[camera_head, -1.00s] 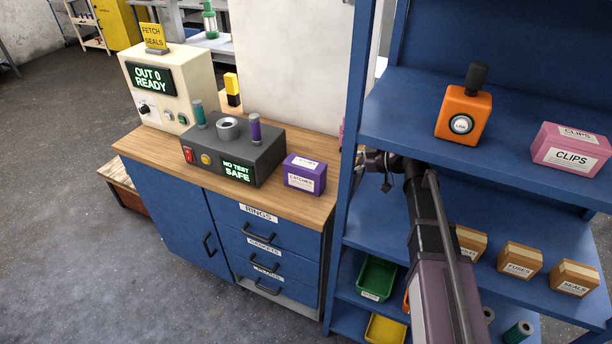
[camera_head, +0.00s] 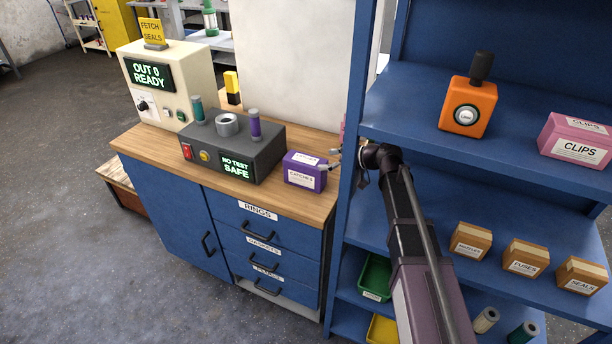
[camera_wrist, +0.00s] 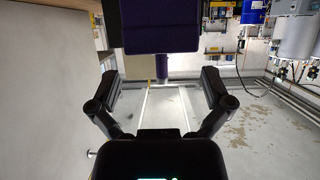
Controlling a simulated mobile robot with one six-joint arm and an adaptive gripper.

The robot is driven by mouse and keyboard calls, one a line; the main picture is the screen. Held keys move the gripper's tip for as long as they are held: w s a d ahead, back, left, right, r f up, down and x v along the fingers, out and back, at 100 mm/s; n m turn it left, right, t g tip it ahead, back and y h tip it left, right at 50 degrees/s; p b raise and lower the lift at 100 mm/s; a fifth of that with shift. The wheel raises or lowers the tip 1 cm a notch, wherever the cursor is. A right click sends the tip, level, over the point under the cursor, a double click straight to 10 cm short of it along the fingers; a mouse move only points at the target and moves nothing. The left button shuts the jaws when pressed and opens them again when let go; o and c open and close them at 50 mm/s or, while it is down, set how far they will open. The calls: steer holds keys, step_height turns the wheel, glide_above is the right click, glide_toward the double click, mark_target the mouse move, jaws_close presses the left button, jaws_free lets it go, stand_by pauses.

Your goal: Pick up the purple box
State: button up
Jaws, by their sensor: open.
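The purple box (camera_head: 305,172), with a white label reading CATCHES, sits upright on the wooden counter, right of the grey test device. In the wrist view a purple box (camera_wrist: 162,37) is at the top centre, just beyond the fingers. My gripper (camera_head: 335,158) is at the right of the box in the head view, partly hidden by the blue shelf post. In the wrist view my gripper (camera_wrist: 161,88) has its two fingers spread wide with nothing between them. The box is close to the fingertips; I cannot tell whether they touch.
The grey test device (camera_head: 232,152) holds a teal and a purple cylinder left of the box. A cream machine (camera_head: 168,84) stands behind it. The blue shelf post (camera_head: 345,190) is close to my arm. Shelves at right hold an orange device (camera_head: 467,107) and a pink CLIPS box (camera_head: 577,142).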

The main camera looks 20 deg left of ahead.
mark_target(309, 161)
steer(key=shift+a+f, duration=0.15)
steer(key=shift+a, duration=0.2)
steer(key=shift+b+x, duration=1)
steer(key=shift+x, duration=1.65)
steer(key=shift+s, duration=0.1)
steer(key=c, duration=1.1)
steer(key=shift+r, duration=0.3)
